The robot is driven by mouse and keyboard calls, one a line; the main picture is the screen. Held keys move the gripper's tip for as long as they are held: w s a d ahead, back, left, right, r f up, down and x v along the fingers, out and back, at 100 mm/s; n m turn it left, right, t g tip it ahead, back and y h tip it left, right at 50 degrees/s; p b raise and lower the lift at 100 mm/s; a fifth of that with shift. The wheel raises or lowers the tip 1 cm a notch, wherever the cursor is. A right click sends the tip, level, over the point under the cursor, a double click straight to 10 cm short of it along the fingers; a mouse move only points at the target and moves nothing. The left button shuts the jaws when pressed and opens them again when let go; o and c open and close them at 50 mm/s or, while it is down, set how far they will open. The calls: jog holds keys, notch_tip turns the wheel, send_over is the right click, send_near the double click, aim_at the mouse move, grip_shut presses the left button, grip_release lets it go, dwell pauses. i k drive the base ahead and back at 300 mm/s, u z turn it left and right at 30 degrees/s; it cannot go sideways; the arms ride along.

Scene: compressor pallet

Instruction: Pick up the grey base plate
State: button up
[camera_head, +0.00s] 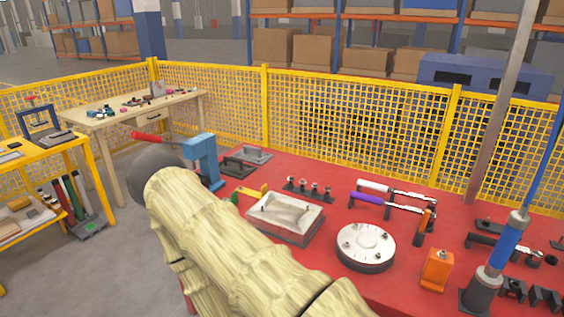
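A grey rectangular block-like plate (285,217) with a pale, recessed top lies on the red table (330,185), right of my arm. A smaller flat grey plate (252,155) lies at the table's far left, beside a dark plate-like fixture (238,167). I cannot tell for certain which of these is the grey base plate. My arm, in a cream wrinkled cover, crosses the lower middle and hides part of the table's left side. My gripper does not show.
A round silver flange (366,246) stands right of the rectangular plate. A blue press (201,160) with a red handle is at left. Purple-handled (368,198) and white-handled tools, an orange block (436,270) and a blue post (509,240) stand right. Yellow mesh fence (350,115) runs behind.

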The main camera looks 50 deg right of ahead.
aim_at(254, 155)
jog(key=z, duration=1.3)
